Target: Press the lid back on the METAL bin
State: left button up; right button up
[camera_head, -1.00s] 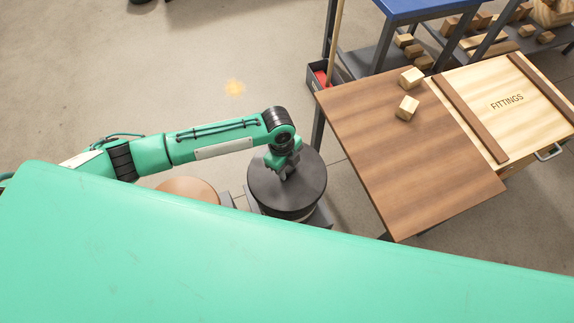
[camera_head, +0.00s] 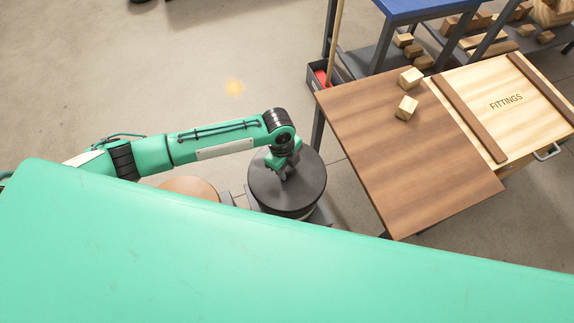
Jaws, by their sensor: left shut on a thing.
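A round dark grey lid (camera_head: 302,187) lies over the top of a dark round bin (camera_head: 288,213), which shows only as a narrow band under the lid's near edge. I cannot tell whether the lid sits fully down on the rim. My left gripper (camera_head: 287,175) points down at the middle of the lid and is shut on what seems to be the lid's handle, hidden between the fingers. A second round top, brown (camera_head: 192,187), is to the left, partly hidden by my own green body. My right gripper is not in view.
The floor behind the arm is clear.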

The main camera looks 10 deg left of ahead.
pick_arm(q)
jog(key=shift+p, duration=0.35)
dwell(0.6)
dwell(0.3)
jog(key=o, duration=1.6)
jog(key=shift+r+p, duration=3.5)
jog(key=shift+p, duration=0.2)
grip_shut()
